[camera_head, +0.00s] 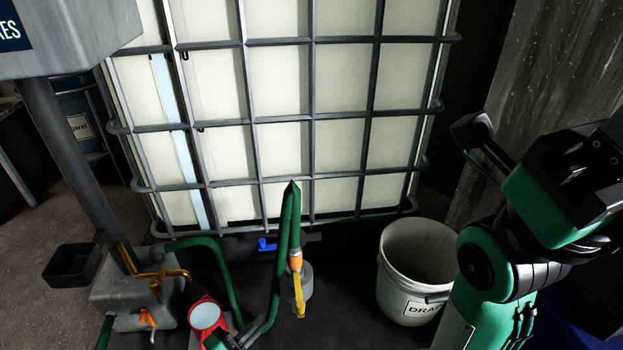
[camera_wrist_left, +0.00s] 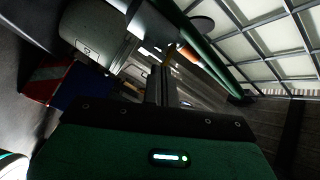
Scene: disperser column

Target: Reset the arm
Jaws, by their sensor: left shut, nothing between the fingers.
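The gripper is apart from the bucket, the tank and the hoses.
A caged white tank (camera_head: 280,85) fills the back. A green hose (camera_head: 284,230) with a yellow lever stands before it. A white bucket (camera_head: 410,275) is right of it. A pillar (camera_head: 545,80) is behind my arm.

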